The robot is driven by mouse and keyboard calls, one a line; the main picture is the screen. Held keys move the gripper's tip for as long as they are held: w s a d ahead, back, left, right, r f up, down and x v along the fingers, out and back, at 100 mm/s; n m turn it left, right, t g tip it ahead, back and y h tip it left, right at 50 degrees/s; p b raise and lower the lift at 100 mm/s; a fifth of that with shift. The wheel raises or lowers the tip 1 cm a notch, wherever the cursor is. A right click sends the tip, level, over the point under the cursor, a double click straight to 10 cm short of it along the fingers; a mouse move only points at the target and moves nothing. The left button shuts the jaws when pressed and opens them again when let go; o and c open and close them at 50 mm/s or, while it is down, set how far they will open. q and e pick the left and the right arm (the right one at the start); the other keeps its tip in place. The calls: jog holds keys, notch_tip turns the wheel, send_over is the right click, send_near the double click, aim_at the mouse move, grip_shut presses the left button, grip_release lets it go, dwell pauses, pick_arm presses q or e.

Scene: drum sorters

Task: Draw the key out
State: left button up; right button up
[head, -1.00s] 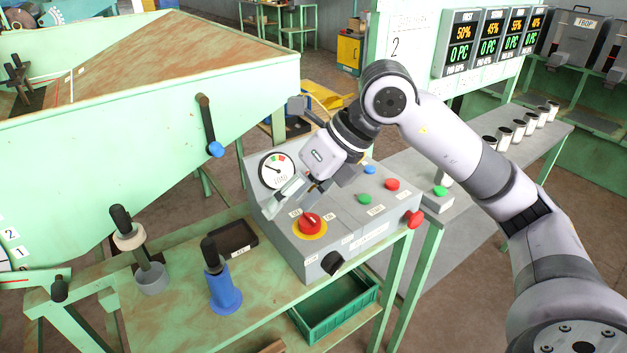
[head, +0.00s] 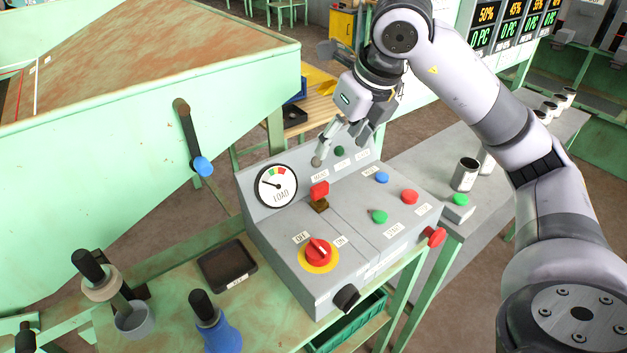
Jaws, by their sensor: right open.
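The key (head: 319,189) has a red head and stands in a brass-coloured lock (head: 319,206) on the sloped face of the grey control box (head: 290,233). It is below and right of the LOAD gauge (head: 276,186). My right gripper (head: 340,150) is above and behind the key in the picture, near the upper back part of the box. Its fingers are apart with nothing between them, and it is clear of the key. My left gripper is not in view.
A red rotary switch (head: 318,252) on a yellow disc sits in front of the key. Blue, red and green buttons (head: 380,217) are to the right. A dark shallow tray (head: 228,265) lies left of the box. A blue-handled lever (head: 192,140) hangs at the green hopper.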

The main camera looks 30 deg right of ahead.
jog(key=p, duration=0.2)
send_near(320, 185)
notch_tip(320, 185, down, 3)
jog(key=shift+w+a+f+p, duration=0.2)
jog(key=shift+w+f+p, duration=0.35)
jog(key=shift+w+f, duration=0.6)
jog(key=p+x, duration=0.2)
jog(key=x, duration=0.2)
jog(key=shift+d+f, duration=0.15)
jog(key=shift+f, duration=0.35)
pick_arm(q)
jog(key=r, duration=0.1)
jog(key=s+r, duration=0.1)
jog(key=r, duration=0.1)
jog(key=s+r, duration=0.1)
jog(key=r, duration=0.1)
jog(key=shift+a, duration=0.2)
pick_arm(e)
jog(key=shift+c, duration=0.5)
jog(key=c, duration=1.2)
jog(key=shift+r, duration=0.1)
